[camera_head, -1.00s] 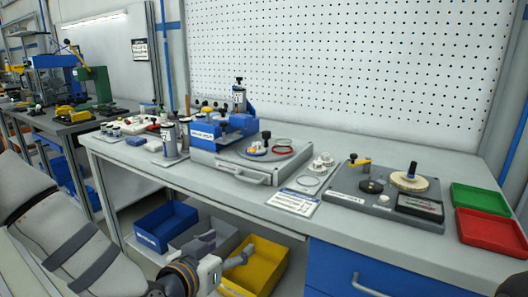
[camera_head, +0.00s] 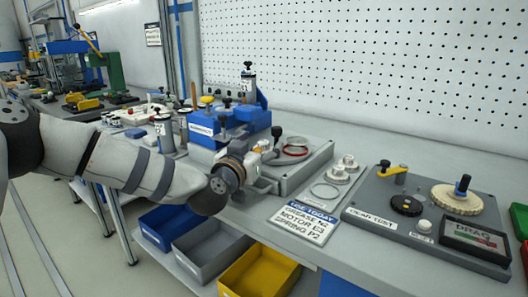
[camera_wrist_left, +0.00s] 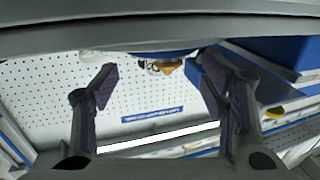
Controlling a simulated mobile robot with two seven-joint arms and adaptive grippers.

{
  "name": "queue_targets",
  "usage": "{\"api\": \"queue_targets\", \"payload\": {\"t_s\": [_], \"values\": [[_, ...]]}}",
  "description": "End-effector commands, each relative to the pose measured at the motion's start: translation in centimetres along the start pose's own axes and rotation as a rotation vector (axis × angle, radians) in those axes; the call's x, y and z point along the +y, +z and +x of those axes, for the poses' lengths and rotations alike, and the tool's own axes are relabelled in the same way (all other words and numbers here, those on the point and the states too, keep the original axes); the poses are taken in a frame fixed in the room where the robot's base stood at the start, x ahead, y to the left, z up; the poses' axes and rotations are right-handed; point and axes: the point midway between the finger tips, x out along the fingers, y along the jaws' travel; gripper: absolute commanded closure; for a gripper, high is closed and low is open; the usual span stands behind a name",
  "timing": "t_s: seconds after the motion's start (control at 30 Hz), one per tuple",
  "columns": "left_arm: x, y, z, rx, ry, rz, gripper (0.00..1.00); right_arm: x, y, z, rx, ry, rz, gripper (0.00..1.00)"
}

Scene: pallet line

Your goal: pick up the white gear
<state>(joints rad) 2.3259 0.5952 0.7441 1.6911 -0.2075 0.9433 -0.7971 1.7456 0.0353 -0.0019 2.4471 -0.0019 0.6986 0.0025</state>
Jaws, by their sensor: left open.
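My left gripper (camera_head: 268,147) is at the near side of the grey plate with the rings, its arm reaching in from the left. In the left wrist view its two fingers (camera_wrist_left: 160,88) stand apart with nothing between them. A large cream-white gear (camera_head: 448,201) lies on the gear test board at the right, around a dark upright peg. Two small white toothed-looking pieces (camera_head: 338,174) sit on the bench between the plate and the board; I cannot tell whether they are gears. My gripper is left of all of these. My right gripper is not in view.
A grey plate (camera_head: 300,172) carries a red ring (camera_head: 295,151) and a black-knobbed post. A black gear (camera_head: 406,205) and a yellow lever (camera_head: 392,170) are on the test board (camera_head: 378,222). A sign card (camera_head: 303,221) lies at the bench edge. Open bins (camera_head: 262,272) stand below.

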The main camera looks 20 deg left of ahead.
Motion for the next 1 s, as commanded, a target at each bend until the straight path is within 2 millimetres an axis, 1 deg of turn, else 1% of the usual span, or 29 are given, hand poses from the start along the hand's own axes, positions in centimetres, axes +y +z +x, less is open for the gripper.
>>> {"api": "queue_targets", "payload": {"t_s": [0.03, 0.1, 0.3, 0.47, 0.5, 0.57, 0.63, 0.67, 0.87, 0.97, 1.0], "values": [[0.0, 0.3, 0.7, -0.003, -0.001, -0.001, 0.33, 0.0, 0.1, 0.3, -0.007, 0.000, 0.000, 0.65], [0.0, 0.2, 1.1, -0.003, 0.000, -0.001, 0.33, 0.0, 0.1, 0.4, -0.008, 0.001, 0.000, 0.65], [0.0, 0.0, 1.2, -0.001, 0.001, -0.001, 0.33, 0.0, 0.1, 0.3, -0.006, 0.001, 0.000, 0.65], [0.0, 0.0, 1.2, 0.000, 0.001, -0.001, 0.70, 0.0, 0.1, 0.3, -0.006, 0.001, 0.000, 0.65], [0.0, 0.0, 1.2, 0.000, 0.001, -0.001, 0.79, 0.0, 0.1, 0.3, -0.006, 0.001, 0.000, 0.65], [0.1, 0.0, 1.2, -0.001, 0.002, -0.001, 0.92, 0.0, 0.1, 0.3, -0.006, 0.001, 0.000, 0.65], [0.1, 0.0, 1.2, -0.001, 0.002, -0.001, 0.94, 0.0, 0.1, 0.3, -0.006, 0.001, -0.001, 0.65], [0.1, 0.0, 1.2, -0.001, 0.002, -0.001, 0.98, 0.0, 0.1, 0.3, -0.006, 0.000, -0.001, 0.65], [0.2, -0.1, 1.1, -0.001, 0.004, -0.001, 0.98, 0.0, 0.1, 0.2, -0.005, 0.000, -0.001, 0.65], [0.2, -1.0, 1.1, 0.003, 0.005, 0.000, 0.98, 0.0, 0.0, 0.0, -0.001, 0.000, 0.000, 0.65], [0.2, -1.7, 1.1, 0.006, 0.005, 0.000, 0.98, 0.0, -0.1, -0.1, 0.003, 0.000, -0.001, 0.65]]}}
